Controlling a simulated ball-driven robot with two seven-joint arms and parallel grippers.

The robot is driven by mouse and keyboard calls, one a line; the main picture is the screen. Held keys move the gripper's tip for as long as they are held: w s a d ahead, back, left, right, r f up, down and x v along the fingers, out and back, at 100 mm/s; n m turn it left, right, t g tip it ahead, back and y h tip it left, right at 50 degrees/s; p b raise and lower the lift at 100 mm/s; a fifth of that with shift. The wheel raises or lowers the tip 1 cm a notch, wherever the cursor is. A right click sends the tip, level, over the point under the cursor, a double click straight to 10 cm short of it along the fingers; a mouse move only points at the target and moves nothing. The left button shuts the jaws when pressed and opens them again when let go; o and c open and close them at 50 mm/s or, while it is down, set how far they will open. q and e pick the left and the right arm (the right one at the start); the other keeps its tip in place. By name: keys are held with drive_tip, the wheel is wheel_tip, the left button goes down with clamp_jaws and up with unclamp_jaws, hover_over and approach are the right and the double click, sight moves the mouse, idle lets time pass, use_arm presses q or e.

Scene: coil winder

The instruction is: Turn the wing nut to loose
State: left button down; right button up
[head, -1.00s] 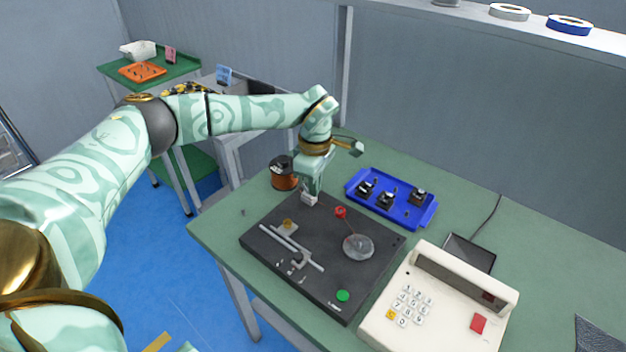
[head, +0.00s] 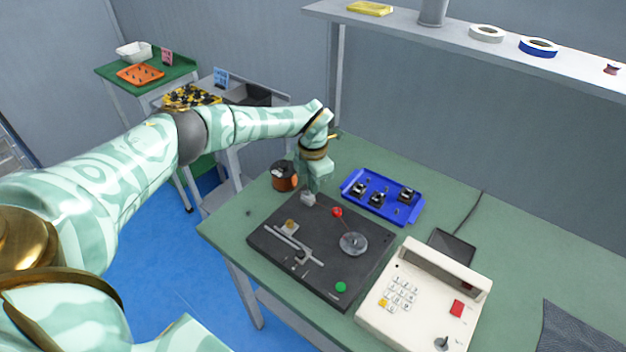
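My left gripper (head: 308,198) reaches down at the back corner of the black coil winder base (head: 330,280). Its fingertips are low at the base's back edge, close to the copper wire spool (head: 285,179). They are small and partly covered by my own wrist, so I cannot see whether they are open or shut. I cannot make out the wing nut; it may be hidden at the fingertips. The base also bears a red piece (head: 337,212), a clear round disc (head: 353,244), metal rods (head: 294,245) and a green button (head: 341,287). My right gripper is not in view.
A blue tray (head: 415,215) with several black parts lies behind the base. A cream keypad box (head: 415,315) stands at its right. A shelf (head: 455,40) with tape rolls hangs above the back.

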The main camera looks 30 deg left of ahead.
use_arm(q)
drive_tip(key=n+p, duration=0.1)
drive_tip(key=n, duration=0.2)
drive_tip(key=a+n+p, duration=0.1)
drive_tip(key=n, duration=0.1)
drive_tip(key=shift+n+p, duration=0.35)
drive_tip(key=shift+n, duration=0.05)
drive_tip(key=n+p, duration=0.1)
drive_tip(key=n, duration=0.3)
drive_tip(key=n+p, duration=0.1)
drive_tip(key=n, duration=0.1)
drive_tip(key=shift+s+a+p, duration=0.2)
drive_tip(key=shift+a+p, duration=0.1)
drive_tip(key=shift+p, duration=0.05)
drive_tip(key=n, duration=0.2)
drive_tip(key=n+p, duration=0.2)
drive_tip(key=n, duration=0.1)
drive_tip(key=shift+s+a+f+n, duration=0.1)
drive_tip(key=shift+s+n, duration=0.2)
drive_tip(key=n+p, duration=0.1)
drive_tip(key=n, duration=0.2)
drive_tip(key=shift+s, duration=0.15)
drive_tip(key=shift+s+n, duration=0.15)
drive_tip(key=shift+n, duration=0.85)
drive_tip(key=shift+f+n, duration=0.1)
drive_tip(key=shift+n, duration=0.2)
